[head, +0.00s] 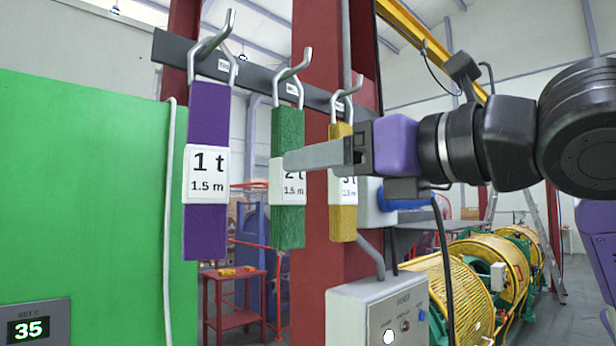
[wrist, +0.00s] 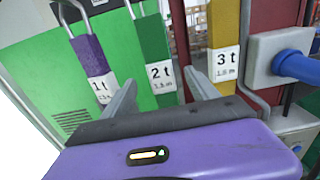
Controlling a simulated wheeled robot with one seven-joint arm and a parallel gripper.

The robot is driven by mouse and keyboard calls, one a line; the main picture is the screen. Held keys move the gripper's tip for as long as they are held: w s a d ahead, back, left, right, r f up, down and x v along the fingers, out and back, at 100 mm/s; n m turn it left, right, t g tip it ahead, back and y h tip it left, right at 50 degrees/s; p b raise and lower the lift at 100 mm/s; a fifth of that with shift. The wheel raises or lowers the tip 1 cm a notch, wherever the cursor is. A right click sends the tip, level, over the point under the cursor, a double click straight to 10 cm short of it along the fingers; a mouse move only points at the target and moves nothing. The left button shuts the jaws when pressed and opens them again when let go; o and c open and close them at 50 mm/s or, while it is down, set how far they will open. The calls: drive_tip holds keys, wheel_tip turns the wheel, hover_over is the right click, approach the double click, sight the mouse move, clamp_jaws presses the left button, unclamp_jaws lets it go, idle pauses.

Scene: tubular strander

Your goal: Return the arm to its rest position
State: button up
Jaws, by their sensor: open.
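My gripper (head: 300,158) reaches in from the right in the head view, level with the labels of the hanging slings. In the wrist view its two grey fingers (wrist: 160,90) stand apart with nothing held between them. The green 2 t sling (head: 288,215) is seen beyond the fingers, and in the head view the finger overlaps its label. The purple 1 t sling (head: 207,115) hangs to the left and the yellow 3 t sling (head: 342,220) to the right. I cannot tell whether a finger touches the green sling.
The slings hang from hooks on a dark rail (head: 255,78) fixed to a red column (head: 310,270). A grey control box (head: 375,312) is below my gripper. A green panel (head: 80,180) fills the left. Yellow strander cages (head: 450,290) stand at lower right.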

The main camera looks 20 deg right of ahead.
drive_tip(key=v, duration=0.2)
drive_tip(key=shift+s+d, duration=0.1)
drive_tip(key=shift+s, duration=0.25)
